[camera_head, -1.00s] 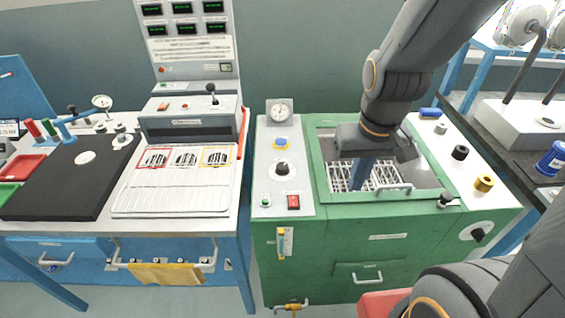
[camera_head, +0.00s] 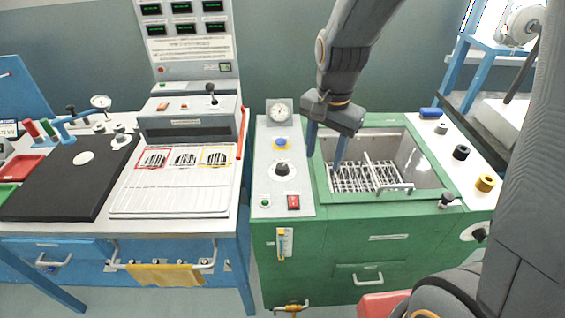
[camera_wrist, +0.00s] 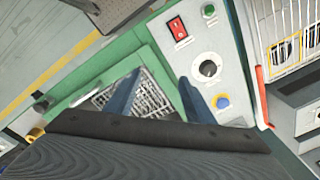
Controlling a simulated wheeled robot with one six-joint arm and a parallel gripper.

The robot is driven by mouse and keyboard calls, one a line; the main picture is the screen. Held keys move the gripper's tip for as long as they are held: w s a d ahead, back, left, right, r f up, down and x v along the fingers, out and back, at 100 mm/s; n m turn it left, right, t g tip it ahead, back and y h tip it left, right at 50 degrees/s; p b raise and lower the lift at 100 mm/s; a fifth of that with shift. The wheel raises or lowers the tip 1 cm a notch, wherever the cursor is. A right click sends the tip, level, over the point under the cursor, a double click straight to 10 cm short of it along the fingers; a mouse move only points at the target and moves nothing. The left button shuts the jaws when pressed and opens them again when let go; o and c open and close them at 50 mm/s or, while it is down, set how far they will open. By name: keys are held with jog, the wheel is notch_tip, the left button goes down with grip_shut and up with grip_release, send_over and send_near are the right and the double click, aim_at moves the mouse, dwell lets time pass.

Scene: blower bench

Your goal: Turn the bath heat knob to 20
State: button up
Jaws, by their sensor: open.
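The likely bath heat knob is a black knob on a round white dial (camera_head: 282,168), on the white panel at the left of the green bath (camera_head: 320,185). It also shows in the wrist view (camera_wrist: 208,68). The dial's numbers are too small to read. My gripper (camera_head: 325,158) is open and empty, with two blue fingers pointing down. It is above the bath's left edge, to the right of the knob and apart from it. In the wrist view its fingers (camera_wrist: 155,97) show to the left of the knob.
A blue button (camera_head: 281,144) and a round gauge (camera_head: 279,112) sit behind the knob. A red switch (camera_head: 293,202) and a green button (camera_head: 265,201) sit in front. The open bath holds a wire rack (camera_head: 365,177). A red handle (camera_head: 241,135) stands on the bench to the left.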

aim_at(282, 166)
jog(key=w+a+m, duration=0.2)
jog(key=m, duration=0.1)
jog(key=w+a+f+m, duration=0.1)
jog(key=w+a+m, duration=0.2)
jog(key=w+a+f+m, duration=0.1)
jog(key=w+a+m, duration=0.2)
jog(key=shift+w+a+f+g+b, duration=0.15)
jog(key=shift+a+f+g+b, duration=0.05)
jog(key=shift+g+b, duration=0.2)
jog(key=shift+w+a+f+m, duration=0.15)
jog(key=shift+w+a+m, duration=0.15)
jog(key=shift+a+m, duration=0.25)
jog(key=shift+f+p, duration=1)
jog(key=shift+f, duration=2.9)
jog(key=c, duration=1.1)
jog(key=shift+o, duration=0.2)
